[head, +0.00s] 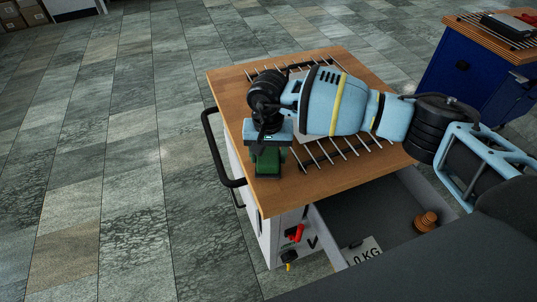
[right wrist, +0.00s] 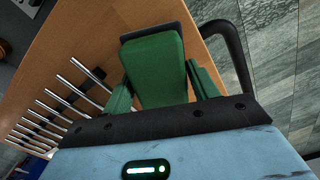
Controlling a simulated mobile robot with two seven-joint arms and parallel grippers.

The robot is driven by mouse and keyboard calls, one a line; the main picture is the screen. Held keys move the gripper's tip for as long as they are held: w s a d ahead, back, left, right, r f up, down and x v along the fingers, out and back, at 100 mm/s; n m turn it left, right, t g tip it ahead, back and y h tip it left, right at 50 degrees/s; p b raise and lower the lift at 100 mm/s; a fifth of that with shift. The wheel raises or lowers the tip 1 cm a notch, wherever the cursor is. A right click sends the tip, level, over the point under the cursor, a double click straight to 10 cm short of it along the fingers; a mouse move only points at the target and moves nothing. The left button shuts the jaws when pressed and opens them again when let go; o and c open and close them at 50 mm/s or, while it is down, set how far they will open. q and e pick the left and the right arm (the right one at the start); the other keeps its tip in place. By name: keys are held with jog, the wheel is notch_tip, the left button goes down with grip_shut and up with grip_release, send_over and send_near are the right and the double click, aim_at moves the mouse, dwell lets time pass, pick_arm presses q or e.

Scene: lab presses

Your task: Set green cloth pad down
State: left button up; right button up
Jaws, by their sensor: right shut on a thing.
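The green cloth pad (right wrist: 160,72) is a thick green block with a dark far edge, seen in the right wrist view between the two fingers. In the head view the pad (head: 267,163) shows below my right gripper (head: 268,150), at the front left corner of the wooden top (head: 330,180) of a cabinet. My right gripper (right wrist: 162,90) is shut on the pad. I cannot tell whether the pad touches the wood. My right arm covers much of the top. My left gripper is in neither view.
A rack of metal rods (head: 345,148) lies on the cabinet top, partly under my arm. A black handle (head: 222,160) sticks out at the left side. An open drawer (head: 375,215) holds an orange-brown piece (head: 426,221) and a KG-marked block (head: 362,254). A blue cabinet (head: 465,85) stands at right.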

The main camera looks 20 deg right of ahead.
aim_at(268, 152)
jog(key=shift+f, duration=0.35)
jog(key=shift+f, duration=0.15)
jog(key=o, duration=1)
notch_tip(268, 152, up, 12)
jog(key=shift+r+b, duration=0.2)
jog(key=shift+b, duration=0.15)
jog(key=shift+f, duration=0.1)
